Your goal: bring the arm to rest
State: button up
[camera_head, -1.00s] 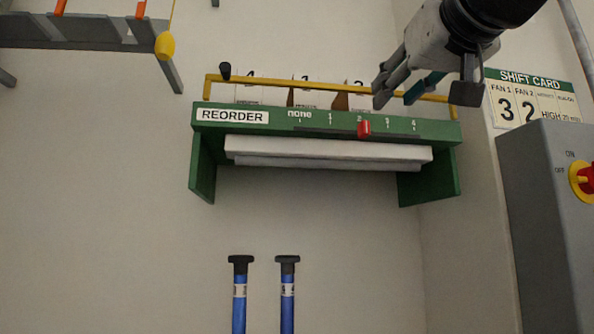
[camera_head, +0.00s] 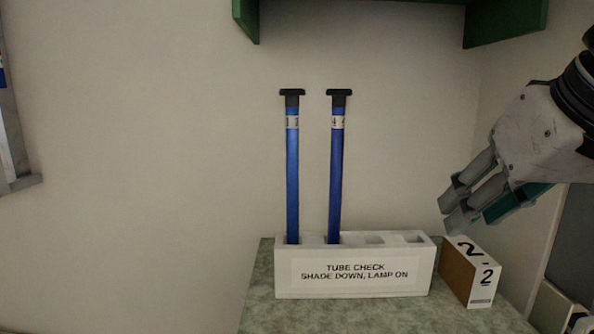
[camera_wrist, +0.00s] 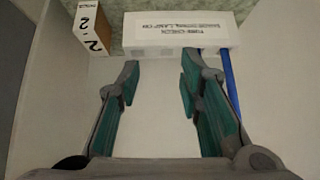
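My gripper (camera_head: 452,212) is at the right in the head view, pointing down and left, above and beside the box marked 2. In the wrist view my gripper (camera_wrist: 158,85) has its two fingers well apart with nothing between them. It is open and empty, and it touches nothing that I can see.
A white rack (camera_head: 355,285) labelled TUBE CHECK stands on a green speckled counter (camera_head: 262,312). It holds two blue tubes (camera_head: 292,185) with black caps, upright. The box marked 2 (camera_head: 468,272) stands right of it. A green shelf (camera_head: 505,22) hangs above.

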jog(key=s+f+g, duration=0.7)
jog(key=s+f, duration=0.9)
jog(key=f, duration=0.4)
notch_tip(320, 180, up, 19)
jog(key=t+p, duration=0.3)
jog(key=p, duration=1.3)
jog(key=shift+w+p, duration=0.4)
jog(key=shift+f, duration=0.1)
